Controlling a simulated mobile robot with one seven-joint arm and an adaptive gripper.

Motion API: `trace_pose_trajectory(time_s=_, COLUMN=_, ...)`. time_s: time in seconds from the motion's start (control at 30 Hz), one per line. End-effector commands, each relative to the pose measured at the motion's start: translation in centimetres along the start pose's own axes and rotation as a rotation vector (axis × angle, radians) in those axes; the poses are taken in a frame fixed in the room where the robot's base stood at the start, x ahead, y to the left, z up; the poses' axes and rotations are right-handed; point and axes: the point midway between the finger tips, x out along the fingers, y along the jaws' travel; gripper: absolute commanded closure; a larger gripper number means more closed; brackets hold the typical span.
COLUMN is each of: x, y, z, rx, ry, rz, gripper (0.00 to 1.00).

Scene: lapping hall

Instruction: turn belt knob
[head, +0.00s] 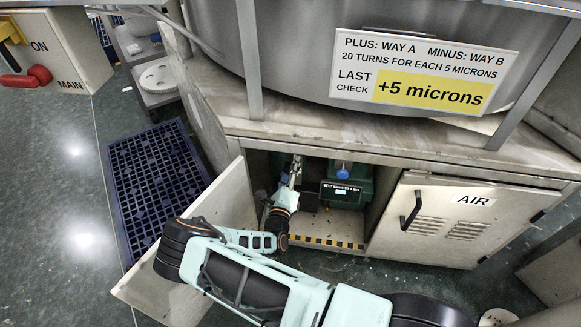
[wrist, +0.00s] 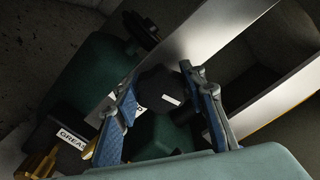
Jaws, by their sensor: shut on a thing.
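The belt knob (wrist: 158,86) is dark and lobed with a small white mark, and shows in the middle of the wrist view. My gripper (wrist: 160,80) has a blue-padded finger on each side of it and is shut on it. In the head view my gripper (head: 296,165) reaches into the open cabinet under the machine, left of a green unit (head: 345,190) with a dark label starting "BELT". The knob itself cannot be made out in the head view.
The open cabinet door (head: 200,240) stands left of my arm. A closed door marked AIR (head: 455,218) is on the right, and a striped sill (head: 325,243) crosses the opening. In the wrist view, a green housing (wrist: 92,75) and a "GREASE" label (wrist: 72,139) are left.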

Motion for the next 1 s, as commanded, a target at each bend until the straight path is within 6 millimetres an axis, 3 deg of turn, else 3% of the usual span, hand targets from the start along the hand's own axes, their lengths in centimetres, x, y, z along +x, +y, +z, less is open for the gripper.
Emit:
trace_pose_trajectory(time_s=0.4, x=0.06, y=0.03, z=0.05, rx=-0.202, ry=-0.001, rz=-0.001, gripper=0.86)
trace_pose_trajectory(time_s=0.97, x=0.08, y=0.02, z=0.04, rx=-0.235, ry=-0.001, rz=-0.002, gripper=0.86)
trace_pose_trajectory(time_s=1.0, x=0.08, y=0.02, z=0.04, rx=-0.235, ry=-0.001, rz=-0.002, gripper=0.61)
